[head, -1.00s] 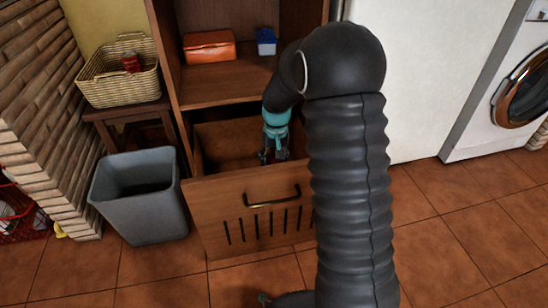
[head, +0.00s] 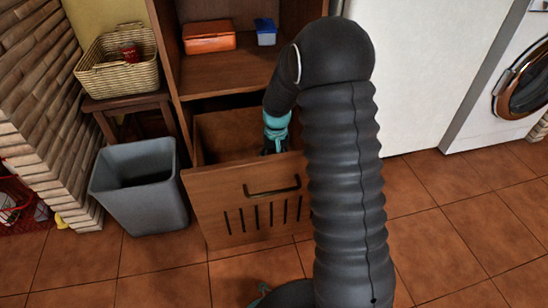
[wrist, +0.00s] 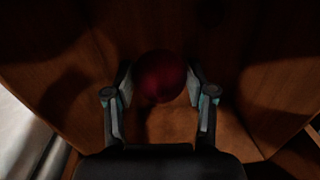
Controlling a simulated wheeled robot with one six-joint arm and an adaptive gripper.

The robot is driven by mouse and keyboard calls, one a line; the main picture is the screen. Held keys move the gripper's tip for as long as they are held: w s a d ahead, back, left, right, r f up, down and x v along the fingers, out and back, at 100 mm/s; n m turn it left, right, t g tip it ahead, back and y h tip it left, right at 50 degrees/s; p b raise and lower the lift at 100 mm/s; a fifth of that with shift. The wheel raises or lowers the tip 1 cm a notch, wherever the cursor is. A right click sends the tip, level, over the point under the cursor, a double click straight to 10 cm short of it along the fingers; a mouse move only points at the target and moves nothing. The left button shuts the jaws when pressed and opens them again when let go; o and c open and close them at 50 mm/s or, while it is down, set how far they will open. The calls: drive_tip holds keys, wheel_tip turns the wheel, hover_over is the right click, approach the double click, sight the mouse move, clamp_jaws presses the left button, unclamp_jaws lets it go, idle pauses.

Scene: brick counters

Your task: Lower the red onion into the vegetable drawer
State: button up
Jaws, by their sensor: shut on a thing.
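The red onion (wrist: 160,77) shows dark red between the two fingers of my gripper (wrist: 160,85) in the wrist view. My gripper is shut on it, a finger at each side. The vegetable drawer (head: 245,195) is pulled open under the wooden cabinet, with a slotted front and a dark handle. In the head view my gripper (head: 272,150) reaches down inside the drawer, behind its front panel. The onion is hidden there by the drawer front. The wrist view is dark, and I cannot tell whether the onion touches the drawer floor.
An orange box (head: 208,37) and a blue box (head: 265,31) sit on the shelf above. A grey bin (head: 140,187) stands left of the drawer. A wicker basket (head: 118,62) with a red item rests on a stool. A white washing machine (head: 500,90) stands at right.

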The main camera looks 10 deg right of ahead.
drive_tip(key=shift+f, duration=7.6)
drive_tip(key=shift+f, duration=2.45)
